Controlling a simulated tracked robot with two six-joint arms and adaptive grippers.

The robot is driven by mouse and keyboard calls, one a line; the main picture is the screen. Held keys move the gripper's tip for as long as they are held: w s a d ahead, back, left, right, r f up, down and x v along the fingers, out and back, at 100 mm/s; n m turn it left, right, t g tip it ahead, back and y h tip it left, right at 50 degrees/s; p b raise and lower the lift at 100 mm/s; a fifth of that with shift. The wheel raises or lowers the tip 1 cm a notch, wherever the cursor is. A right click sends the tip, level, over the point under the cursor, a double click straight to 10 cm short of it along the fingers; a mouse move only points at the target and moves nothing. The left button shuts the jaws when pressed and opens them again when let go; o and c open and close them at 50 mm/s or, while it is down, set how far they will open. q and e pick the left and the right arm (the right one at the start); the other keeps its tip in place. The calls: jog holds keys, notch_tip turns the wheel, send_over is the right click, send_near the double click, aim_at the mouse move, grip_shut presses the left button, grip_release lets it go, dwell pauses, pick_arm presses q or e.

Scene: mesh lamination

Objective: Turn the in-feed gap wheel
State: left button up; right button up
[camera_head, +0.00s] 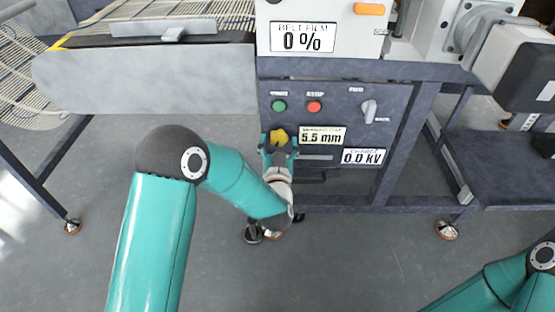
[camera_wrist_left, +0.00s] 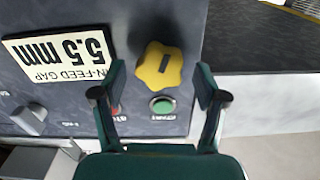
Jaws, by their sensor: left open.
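The in-feed gap wheel is a yellow lobed knob (camera_head: 278,137) on the dark control panel, left of the in-feed gap display (camera_head: 321,136), which reads 5.5 mm. In the left wrist view the yellow knob (camera_wrist_left: 160,68) lies ahead, between the two fingers, with a dark slot mark on its face. My left gripper (camera_head: 279,147) is open in front of the knob; the wrist view shows its fingers (camera_wrist_left: 160,82) spread apart on either side, with no clear contact. My right gripper is out of view; only part of my right arm shows at the lower right.
Above the knob are a green button (camera_head: 279,106), a red button (camera_head: 314,107) and a grey selector switch (camera_head: 369,110). A charge display (camera_head: 363,157) reads 0.0 kV and a belt film display (camera_head: 303,37) reads 0 %. The floor in front of the panel is clear.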

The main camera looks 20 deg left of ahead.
pick_arm(q)
jog(key=v, duration=1)
jog(key=shift+s, duration=0.35)
jog(key=shift+d, duration=0.1)
jog(key=s+a+f+g+h, duration=0.1)
jog(key=s+a+f+g, duration=0.2)
jog(key=f, duration=0.5)
jog(key=a+f+g, duration=0.2)
jog(key=a+f, duration=0.3)
jog(key=f, duration=0.3)
jog(key=s+d+f+g+h, duration=0.5)
jog(key=s+d+f+g, duration=0.1)
jog(key=s+f, duration=0.45)
jog(key=s+d+f+g+h, duration=0.25)
jog(key=s+d+g, duration=0.3)
jog(key=s, duration=0.45)
notch_tip(320, 180, up, 31)
jog(key=p, duration=3.1)
jog(key=shift+a, duration=0.25)
